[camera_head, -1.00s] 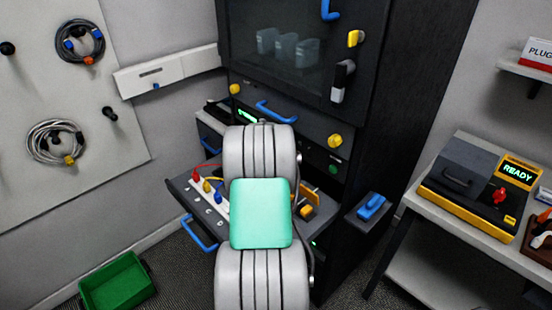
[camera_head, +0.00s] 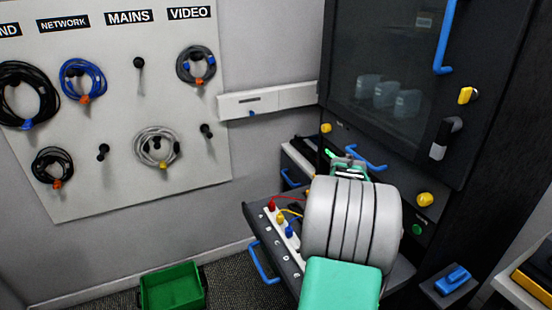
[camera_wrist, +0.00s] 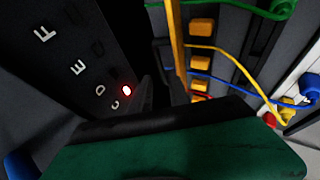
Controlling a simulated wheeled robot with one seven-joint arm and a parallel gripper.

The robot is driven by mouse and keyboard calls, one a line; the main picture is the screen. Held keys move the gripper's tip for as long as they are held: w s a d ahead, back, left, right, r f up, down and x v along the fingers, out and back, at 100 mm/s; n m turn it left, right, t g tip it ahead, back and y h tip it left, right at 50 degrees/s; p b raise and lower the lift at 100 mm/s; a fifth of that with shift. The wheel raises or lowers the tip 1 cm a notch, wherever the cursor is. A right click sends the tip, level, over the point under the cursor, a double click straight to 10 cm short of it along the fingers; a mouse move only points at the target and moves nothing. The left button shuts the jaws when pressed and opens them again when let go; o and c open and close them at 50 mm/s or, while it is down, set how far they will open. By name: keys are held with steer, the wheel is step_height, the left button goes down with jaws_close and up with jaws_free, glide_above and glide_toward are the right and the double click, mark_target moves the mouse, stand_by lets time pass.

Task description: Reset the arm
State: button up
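My arm (camera_head: 352,225), grey with a green panel, rises at the lower right of the head view and covers part of the open drawer (camera_head: 262,225). My gripper (camera_wrist: 163,92) shows in the wrist view as two dark fingertips standing apart, with nothing clearly held between them. A yellow cable (camera_wrist: 175,40) runs just above the right fingertip; I cannot tell whether they touch. A dark panel (camera_wrist: 60,60) with white letters and a red lit lamp (camera_wrist: 126,90) lies left of the fingers. In the head view, the fingers cannot be made out behind the arm.
The wrist view shows blue (camera_wrist: 225,82) and green (camera_wrist: 240,12) cables and orange blocks (camera_wrist: 201,55) close by. A dark cabinet (camera_head: 400,90) with a blue handle (camera_head: 446,40) stands behind the arm. Coiled cables hang on a pegboard (camera_head: 110,180). A green bin (camera_head: 172,288) sits on the floor.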

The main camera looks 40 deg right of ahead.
steer(key=w+a+r+t+y, duration=0.1)
steer(key=w+a+r, duration=0.1)
steer(key=a, duration=0.8)
steer(key=w+a+r+y, duration=0.1)
steer(key=w+a+y, duration=0.15)
steer(key=a, duration=0.65)
steer(key=w+a+r+t+y, duration=0.1)
steer(key=w+a+r, duration=0.15)
steer(key=a, duration=0.75)
steer(key=s+a+f+g+y, duration=0.1)
steer(key=s+a, duration=0.4)
steer(key=a, duration=0.6)
steer(key=s+a+f+n+y, duration=0.1)
steer(key=s+a+y, duration=0.1)
steer(key=s+a, duration=0.4)
steer(key=a, duration=0.5)
steer(key=shift+f+n+g, duration=0.2)
steer(key=shift+n+g, duration=0.1)
steer(key=shift+g, duration=0.1)
